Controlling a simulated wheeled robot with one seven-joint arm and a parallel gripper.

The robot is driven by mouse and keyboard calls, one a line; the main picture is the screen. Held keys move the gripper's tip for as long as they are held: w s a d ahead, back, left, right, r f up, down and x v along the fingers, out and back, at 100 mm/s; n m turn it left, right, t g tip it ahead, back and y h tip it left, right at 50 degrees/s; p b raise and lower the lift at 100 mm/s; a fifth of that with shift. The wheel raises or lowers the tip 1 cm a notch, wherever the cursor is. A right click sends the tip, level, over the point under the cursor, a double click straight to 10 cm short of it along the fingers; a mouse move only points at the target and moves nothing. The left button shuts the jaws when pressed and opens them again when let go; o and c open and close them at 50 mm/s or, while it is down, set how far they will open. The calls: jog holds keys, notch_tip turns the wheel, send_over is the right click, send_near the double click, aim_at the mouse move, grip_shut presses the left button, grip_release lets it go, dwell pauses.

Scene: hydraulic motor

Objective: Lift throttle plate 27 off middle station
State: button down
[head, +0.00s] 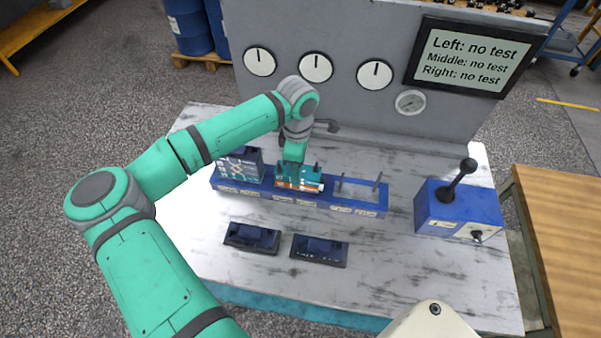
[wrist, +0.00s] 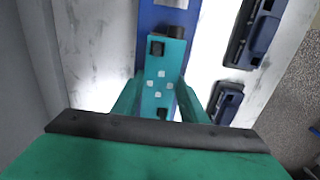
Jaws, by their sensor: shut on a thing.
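A teal plate, which I take to be throttle plate 27, sits at the middle station of the blue manifold bar (head: 318,206); I cannot read its number. In the wrist view the teal plate (wrist: 158,72) shows small pale squares and dark square ends. My gripper (head: 292,166) points down over the middle station. Its two teal fingers (wrist: 160,102) are shut on the plate's two sides. An orange and white layer (head: 302,186) shows under the teal part. I cannot tell whether there is a gap below the plate.
The left station holds a stack (head: 240,165) with a dark blue top. The right station has bare upright pins (head: 376,180). Two black trays (head: 251,238) (head: 319,250) with dark blue parts lie in front. A blue lever box (head: 458,208) stands at right. The display reads "no test" for all three.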

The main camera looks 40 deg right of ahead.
notch_tip(320, 180, up, 12)
dwell(2.0)
dwell(0.4)
